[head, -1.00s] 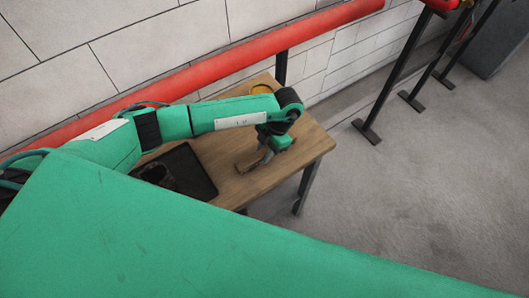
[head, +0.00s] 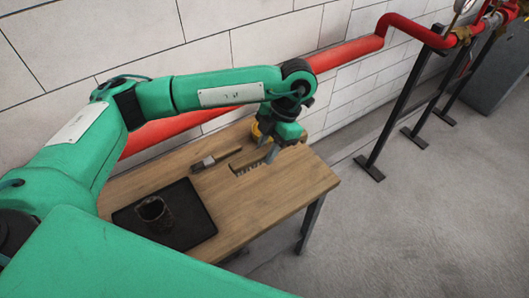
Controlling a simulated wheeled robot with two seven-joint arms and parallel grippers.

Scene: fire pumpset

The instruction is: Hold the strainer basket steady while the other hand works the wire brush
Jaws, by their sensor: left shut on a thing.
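The dark, cylindrical strainer basket (head: 152,209) stands upright on a black tray (head: 190,235) at the left of the wooden table. The wire brush (head: 249,162), with a wooden back and a row of bristles, is at the table's middle rear. My left gripper (head: 270,154) reaches down from above and is shut on the brush's right end. The bristles face down and toward the front. I cannot tell whether the brush touches the table top. The gripper's wrist hides part of the area behind it. My right gripper is not in view.
A small tool with a dark handle (head: 204,163) lies left of the brush. A yellow round thing (head: 257,132) is partly hidden behind my left wrist. A red pipe (head: 345,52) runs along the wall behind the table. The table's right front (head: 290,195) is clear.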

